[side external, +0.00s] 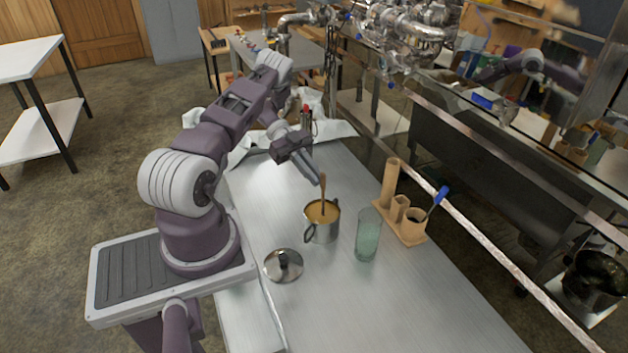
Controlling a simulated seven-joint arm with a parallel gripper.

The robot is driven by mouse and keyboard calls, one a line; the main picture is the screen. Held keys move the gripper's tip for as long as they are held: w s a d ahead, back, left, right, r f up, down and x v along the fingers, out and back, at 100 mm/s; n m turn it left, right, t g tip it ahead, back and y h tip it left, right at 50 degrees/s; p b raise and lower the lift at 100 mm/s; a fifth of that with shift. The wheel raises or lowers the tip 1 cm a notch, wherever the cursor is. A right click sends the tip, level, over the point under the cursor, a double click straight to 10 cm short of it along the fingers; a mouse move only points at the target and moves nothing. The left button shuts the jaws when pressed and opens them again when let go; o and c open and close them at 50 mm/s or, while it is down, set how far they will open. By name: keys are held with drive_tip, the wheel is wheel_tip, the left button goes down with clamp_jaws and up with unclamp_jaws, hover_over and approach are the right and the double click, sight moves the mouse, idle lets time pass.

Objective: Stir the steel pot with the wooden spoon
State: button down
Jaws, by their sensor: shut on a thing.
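The steel pot (321,232) stands upright and uncovered on the metal table, with an orange-brown content showing at its top. The wooden spoon (323,194) stands nearly upright with its lower end inside the pot; its bowl is hidden. My gripper (320,180) is above the pot, shut on the upper end of the spoon. The steel lid (284,265) with a dark knob lies on the table in front and to the left of the pot.
A greenish glass (367,236) stands close to the right of the pot. A wooden holder (411,235) with a blue-handled tool (437,201) is farther right, near a metal rail (474,231). White cloth (254,139) lies at the back. The table's front (400,310) is clear.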

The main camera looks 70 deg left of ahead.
wheel_tip(320, 180, up, 8)
drive_tip(key=shift+r, duration=0.25)
idle(0.7)
